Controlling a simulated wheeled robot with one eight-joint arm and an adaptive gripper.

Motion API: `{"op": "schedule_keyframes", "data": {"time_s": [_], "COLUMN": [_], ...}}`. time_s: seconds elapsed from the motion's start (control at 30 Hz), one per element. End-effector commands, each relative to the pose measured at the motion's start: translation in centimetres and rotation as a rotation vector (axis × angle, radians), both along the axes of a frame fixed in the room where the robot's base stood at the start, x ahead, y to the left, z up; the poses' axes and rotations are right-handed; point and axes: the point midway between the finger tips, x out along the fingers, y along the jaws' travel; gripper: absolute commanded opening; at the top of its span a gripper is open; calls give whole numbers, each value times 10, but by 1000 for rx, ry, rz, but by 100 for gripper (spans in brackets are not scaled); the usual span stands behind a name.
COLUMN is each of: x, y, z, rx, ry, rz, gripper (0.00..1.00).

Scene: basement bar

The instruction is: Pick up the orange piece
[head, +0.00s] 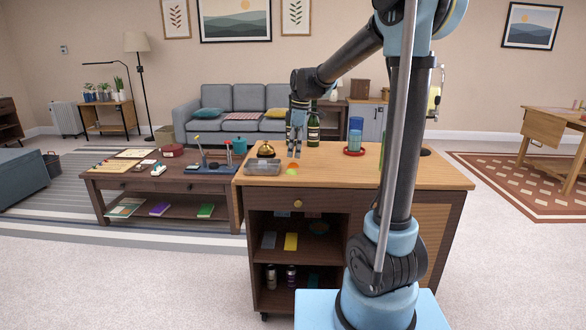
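The small orange piece (293,165) lies on the wooden top of the bar cabinet (430,177), near its front left part. My gripper (294,153) points down over the same cabinet top, and its tips appear just above and behind the orange piece in the picture. I cannot tell the exact gap between them. The fingers are too small to show whether they are open or shut. Nothing is seen hanging from them.
A clear container (262,167) lies left of the orange piece, with a bell (265,149) behind it. A green bottle (313,128) stands close to the right of my gripper. Farther right, a blue cup (355,132) stands on a red dish (353,152).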

Motion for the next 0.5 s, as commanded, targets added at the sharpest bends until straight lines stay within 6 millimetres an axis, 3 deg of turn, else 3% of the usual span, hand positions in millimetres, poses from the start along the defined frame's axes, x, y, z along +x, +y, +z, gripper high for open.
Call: {"op": "schedule_keyframes", "data": {"time_s": [0.3, 0.5], "x": [0, 0], "y": [3, 4], "z": [-39, -46], "rx": [0, 0], "ry": [0, 0], "rz": [0, 0], "gripper": [39, 39]}}
